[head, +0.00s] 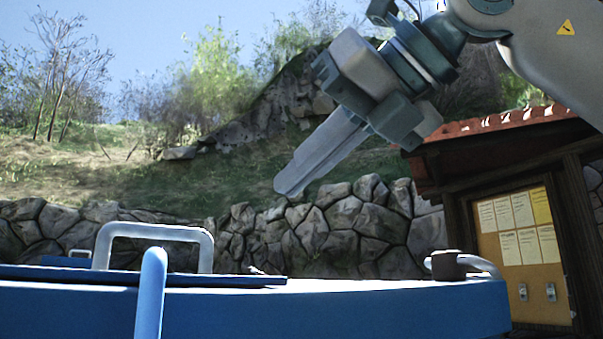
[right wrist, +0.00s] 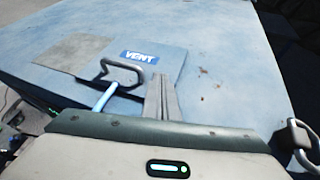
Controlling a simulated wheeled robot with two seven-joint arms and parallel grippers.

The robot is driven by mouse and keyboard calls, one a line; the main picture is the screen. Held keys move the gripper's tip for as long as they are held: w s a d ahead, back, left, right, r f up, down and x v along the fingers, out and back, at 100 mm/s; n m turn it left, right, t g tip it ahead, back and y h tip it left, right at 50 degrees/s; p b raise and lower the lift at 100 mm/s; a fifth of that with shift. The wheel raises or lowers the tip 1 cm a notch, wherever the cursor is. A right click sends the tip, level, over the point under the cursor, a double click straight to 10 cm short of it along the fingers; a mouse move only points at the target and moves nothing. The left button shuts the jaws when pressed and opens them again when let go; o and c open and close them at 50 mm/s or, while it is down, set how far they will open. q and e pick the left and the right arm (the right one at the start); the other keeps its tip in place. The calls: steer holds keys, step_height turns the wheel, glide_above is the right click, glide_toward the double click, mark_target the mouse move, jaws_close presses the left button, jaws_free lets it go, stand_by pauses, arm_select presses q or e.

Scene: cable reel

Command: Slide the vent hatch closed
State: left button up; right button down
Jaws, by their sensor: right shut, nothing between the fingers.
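The vent hatch is a flat blue panel (head: 60,273) on top of a large blue box (head: 390,305). In the right wrist view the hatch (right wrist: 172,62) carries a white-on-blue VENT label (right wrist: 139,57). A grey loop handle (head: 205,240) stands up from it; the handle also shows in the right wrist view (right wrist: 135,69). My right gripper (head: 283,191) is shut and empty, above the box and right of the handle, apart from it. Its fingertips (right wrist: 160,76) appear just right of the handle in the right wrist view. My left gripper is not in view.
A grey-brown patch (right wrist: 75,53) lies left of the label; I cannot tell if it is an opening. A light blue rod (head: 151,290) stands in front of the handle. A second grey handle (head: 480,264) sits at the box's right end. A stone wall (head: 350,220) stands behind.

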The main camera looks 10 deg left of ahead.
steer(key=x, duration=0.2)
steer(key=f+x, duration=0.1)
steer(key=x, duration=0.4)
steer(key=shift+d+f, duration=0.25)
steer(key=shift+f, duration=0.1)
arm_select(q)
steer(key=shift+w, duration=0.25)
arm_select(e)
steer(key=shift+f+x, duration=0.25)
steer(key=shift+x, duration=1.05)
steer(key=shift+f+x, duration=0.25)
steer(key=shift+x, duration=1)
steer(key=shift+s+d, duration=0.15)
steer(key=shift+d, duration=0.05)
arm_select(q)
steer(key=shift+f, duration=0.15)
arm_select(e)
steer(key=shift+s+a, duration=0.1)
steer(key=shift+a, duration=0.05)
